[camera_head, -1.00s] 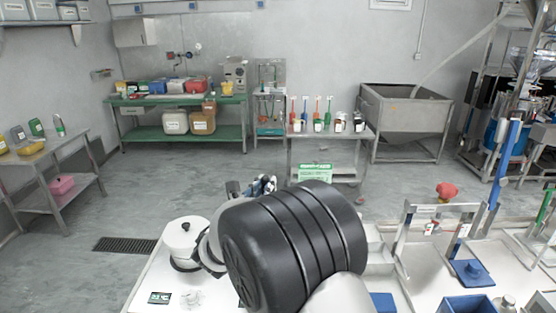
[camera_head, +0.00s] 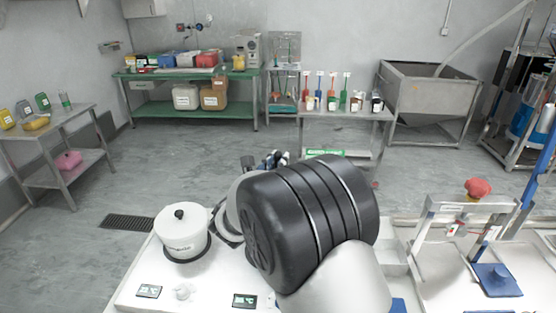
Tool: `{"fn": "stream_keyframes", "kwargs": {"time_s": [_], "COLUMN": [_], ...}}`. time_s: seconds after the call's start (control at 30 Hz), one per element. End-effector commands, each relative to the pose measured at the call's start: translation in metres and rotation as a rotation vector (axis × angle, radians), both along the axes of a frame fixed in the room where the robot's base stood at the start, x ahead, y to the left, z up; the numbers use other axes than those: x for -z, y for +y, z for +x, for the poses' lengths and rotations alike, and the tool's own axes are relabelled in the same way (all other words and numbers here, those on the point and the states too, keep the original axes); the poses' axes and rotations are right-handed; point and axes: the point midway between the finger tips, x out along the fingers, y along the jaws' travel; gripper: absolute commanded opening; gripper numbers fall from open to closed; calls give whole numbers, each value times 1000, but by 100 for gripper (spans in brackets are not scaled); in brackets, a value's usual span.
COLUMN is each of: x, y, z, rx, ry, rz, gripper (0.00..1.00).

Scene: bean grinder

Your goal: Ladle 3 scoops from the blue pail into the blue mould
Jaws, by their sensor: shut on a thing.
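My own arm, a large black ribbed section with grey links, fills the lower middle of the head view. Small dark and bluish parts show just beyond it, but no fingertips or held thing can be made out. A patch of blue (camera_head: 398,305) shows at the bottom edge, right of my arm; too little of it shows to tell whether it is the mould or the pail. A flat blue plate (camera_head: 497,280) lies under a press frame on the right. I cannot identify the blue pail or the ladle.
A white pot with a black-knobbed lid (camera_head: 182,232) stands on the white bench (camera_head: 210,292), left of my arm. The metal press frame (camera_head: 470,208) with a red knob (camera_head: 478,187) stands right. A trolley (camera_head: 345,116) behind holds several coloured-handled tools. Open floor lies left.

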Motion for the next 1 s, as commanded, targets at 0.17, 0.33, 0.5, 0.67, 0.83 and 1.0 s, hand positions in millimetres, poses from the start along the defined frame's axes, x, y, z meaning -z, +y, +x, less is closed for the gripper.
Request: {"fn": "stream_keyframes", "kwargs": {"time_s": [0.17,0.33,0.5,0.67,0.83,1.0], "x": [21,38,55,71,88,103], "y": [0,0,0,0,0,0], "z": [0,0,0,0,0,0], "rx": [0,0,0,0,0,0], "ry": [-2,-3,-3,-3,-3,-2], "rz": [0,0,0,0,-1,0], "gripper": [0,0,0,0,0,0]}}
